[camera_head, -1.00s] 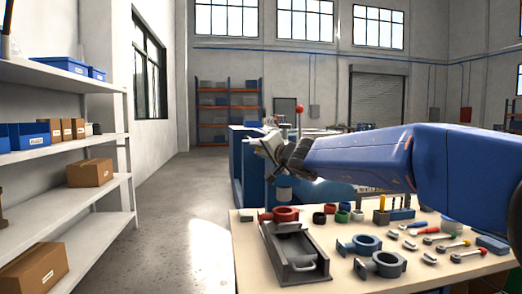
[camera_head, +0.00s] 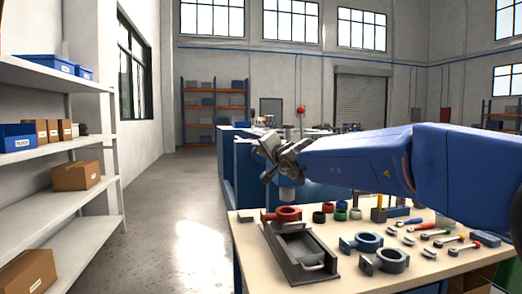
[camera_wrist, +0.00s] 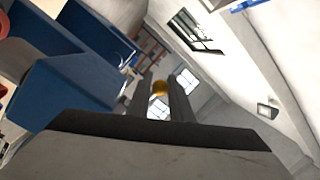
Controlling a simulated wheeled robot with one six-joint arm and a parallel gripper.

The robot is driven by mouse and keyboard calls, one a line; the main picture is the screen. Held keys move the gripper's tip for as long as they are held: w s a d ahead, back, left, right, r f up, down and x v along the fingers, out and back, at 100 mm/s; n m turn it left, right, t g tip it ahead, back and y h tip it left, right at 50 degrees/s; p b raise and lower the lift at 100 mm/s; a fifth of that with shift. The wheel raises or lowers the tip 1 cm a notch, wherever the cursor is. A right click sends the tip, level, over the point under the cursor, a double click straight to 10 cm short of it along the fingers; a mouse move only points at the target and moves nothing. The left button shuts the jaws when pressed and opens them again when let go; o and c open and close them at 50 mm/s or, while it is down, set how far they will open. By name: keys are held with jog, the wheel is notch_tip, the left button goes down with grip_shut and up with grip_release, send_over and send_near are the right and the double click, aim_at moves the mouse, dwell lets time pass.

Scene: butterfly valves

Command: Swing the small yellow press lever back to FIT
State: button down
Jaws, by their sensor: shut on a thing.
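My gripper (camera_head: 266,148) is stretched out in front of the blue machinery beyond the workbench. The rest of the lever is hidden behind the fingers. In the head view, the yellow knob cannot be made out behind my gripper. No FIT marking can be read in either view. A blue press-like body (camera_wrist: 70,88) fills the left of the wrist view.
The workbench (camera_head: 250,262) below my arm carries a grey tray fixture (camera_head: 290,262), a red ring part (camera_head: 284,213), blue and grey clamp rings (camera_head: 362,241) and several tools. White shelving (camera_head: 60,165) stands at the left. The floor (camera_head: 175,230) between shelving and bench is clear.

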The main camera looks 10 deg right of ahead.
jog(key=shift+r, duration=0.1)
jog(key=c, duration=1.9)
grip_release()
jog(key=shift+s+d, duration=0.1)
jog(key=v, duration=1.7)
jog(key=shift+d, duration=0.1)
